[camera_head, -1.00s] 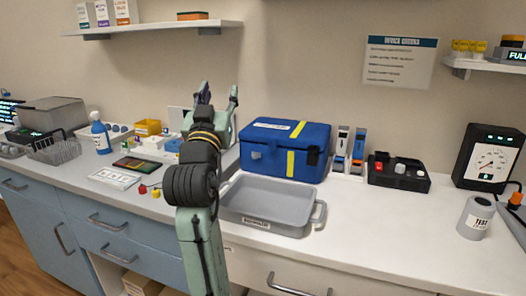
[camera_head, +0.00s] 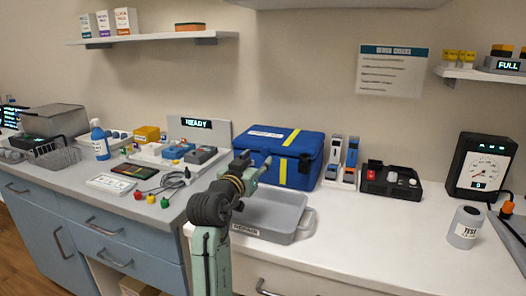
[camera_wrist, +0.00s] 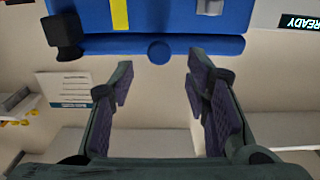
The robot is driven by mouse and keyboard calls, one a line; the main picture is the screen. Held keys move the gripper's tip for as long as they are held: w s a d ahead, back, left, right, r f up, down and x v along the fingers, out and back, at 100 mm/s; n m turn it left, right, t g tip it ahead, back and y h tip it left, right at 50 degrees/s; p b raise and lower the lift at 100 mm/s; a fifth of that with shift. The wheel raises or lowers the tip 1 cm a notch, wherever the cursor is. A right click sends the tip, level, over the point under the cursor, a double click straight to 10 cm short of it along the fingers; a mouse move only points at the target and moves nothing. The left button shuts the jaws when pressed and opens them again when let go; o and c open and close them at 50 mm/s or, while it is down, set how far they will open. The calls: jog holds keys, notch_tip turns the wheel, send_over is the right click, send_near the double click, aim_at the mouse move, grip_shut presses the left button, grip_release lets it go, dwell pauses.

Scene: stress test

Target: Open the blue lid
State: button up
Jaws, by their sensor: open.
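The blue lid (camera_head: 264,137) lies shut on a blue box (camera_head: 309,172) with yellow straps at the back of the white counter. The box fills the top of the wrist view (camera_wrist: 180,18), with a round blue knob (camera_wrist: 159,51) on its near edge. My gripper (camera_head: 254,160) is in front of the box's left part and hides some of its front. In the wrist view my gripper (camera_wrist: 157,80) is open and empty. The knob lies beyond the fingertips, roughly between them, and nothing is seen touching it.
A grey tray (camera_head: 302,231) sits on the counter before the box, partly behind my arm. Blue and white upright devices (camera_head: 352,160) and a black button unit (camera_head: 396,183) stand right of the box. A READY station (camera_head: 222,135) stands at left. The right front counter is mostly clear.

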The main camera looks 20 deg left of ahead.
aim_at(264, 152)
jog(key=shift+w+d+r+p, duration=0.1)
jog(key=shift+w+p, duration=0.2)
jog(key=shift+w, duration=1.1)
jog(key=shift+w+d+p, duration=0.1)
jog(key=shift+w+p, duration=0.2)
jog(key=shift+w, duration=1.05)
jog(key=shift+c, duration=0.4)
jog(key=shift+a, duration=0.1)
grip_shut()
